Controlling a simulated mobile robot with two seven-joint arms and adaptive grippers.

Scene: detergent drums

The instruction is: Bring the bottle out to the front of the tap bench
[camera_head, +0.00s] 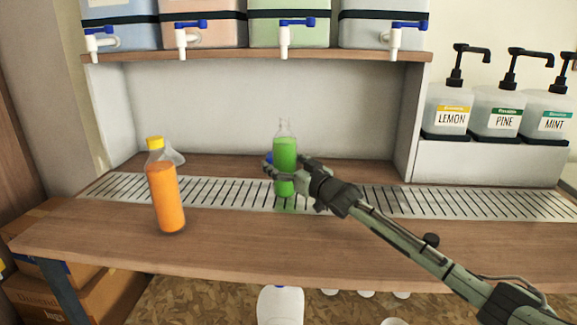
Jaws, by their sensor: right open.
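A clear bottle with green liquid (285,152) stands upright on the metal drip grate (235,195) of the tap bench (110,235), below the green drum's tap. My right gripper (282,172) is at the bottle's lower half, its open fingers reaching across it. Whether they touch the bottle I cannot tell. Part of the bottle's lower body is hidden by the gripper. A second bottle, orange with a yellow cap (164,188), stands on the bare wood at the front left. My left gripper is not in view.
Drums with blue-handled taps (286,38) sit on a shelf (260,54) above the bench. Labelled pump jugs (495,117) stand at the right. A clear object (173,153) lies behind the orange bottle. The wood in front of the grate is free at the middle.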

